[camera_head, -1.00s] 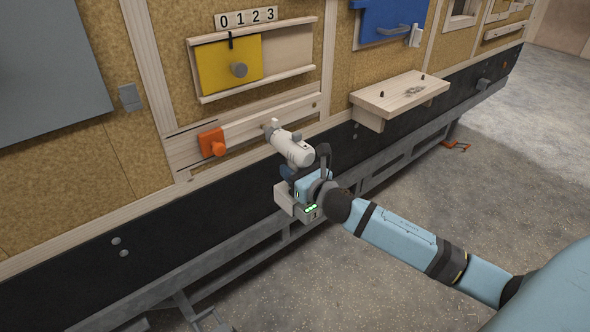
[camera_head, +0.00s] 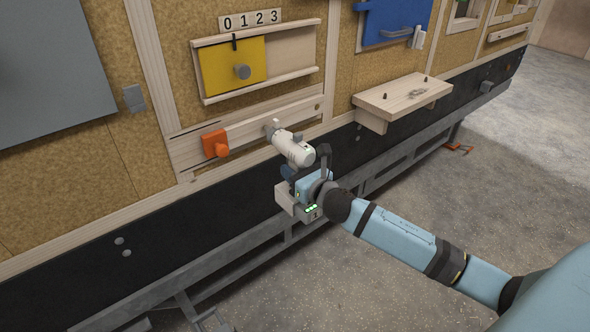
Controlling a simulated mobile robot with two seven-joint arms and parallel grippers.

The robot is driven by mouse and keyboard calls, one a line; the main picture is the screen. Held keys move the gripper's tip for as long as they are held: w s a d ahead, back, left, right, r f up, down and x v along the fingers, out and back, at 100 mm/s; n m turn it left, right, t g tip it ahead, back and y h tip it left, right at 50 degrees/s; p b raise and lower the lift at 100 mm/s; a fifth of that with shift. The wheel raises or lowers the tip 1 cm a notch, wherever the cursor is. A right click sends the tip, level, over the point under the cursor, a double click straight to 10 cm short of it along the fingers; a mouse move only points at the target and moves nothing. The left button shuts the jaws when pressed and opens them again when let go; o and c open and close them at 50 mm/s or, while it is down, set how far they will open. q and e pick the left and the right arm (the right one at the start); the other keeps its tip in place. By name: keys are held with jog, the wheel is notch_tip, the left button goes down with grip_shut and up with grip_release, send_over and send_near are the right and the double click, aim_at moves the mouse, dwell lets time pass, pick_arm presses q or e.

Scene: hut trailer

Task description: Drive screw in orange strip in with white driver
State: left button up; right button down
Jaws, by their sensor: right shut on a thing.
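The white driver (camera_head: 294,148) is held by my right gripper (camera_head: 292,174) in front of the wooden wall. The gripper is shut on its lower part, with the tip pointing away from me, toward the pale wooden rail (camera_head: 247,130). Whether the tip touches the rail cannot be told. An orange block (camera_head: 215,143) with a knob-like front sits on the rail, left of the driver tip and apart from it. No long orange strip and no screw can be made out; the driver hides part of the rail. My left gripper is not in view.
Above the rail is a yellow sliding panel (camera_head: 230,68) with a grey knob, under a number plate (camera_head: 252,20). A small wooden shelf (camera_head: 402,97) juts out at the right. A blue panel (camera_head: 393,20) is above it.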

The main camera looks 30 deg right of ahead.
jog(key=shift+w+r, duration=0.2)
jog(key=shift+w, duration=0.15)
dwell(0.8)
dwell(0.5)
jog(key=shift+s+f, duration=0.15)
jog(key=shift+s, duration=0.25)
jog(key=shift+s+d, duration=0.2)
jog(key=shift+s, duration=0.95)
jog(key=s+d, duration=0.3)
jog(key=d, duration=0.4)
jog(key=shift+s, duration=0.15)
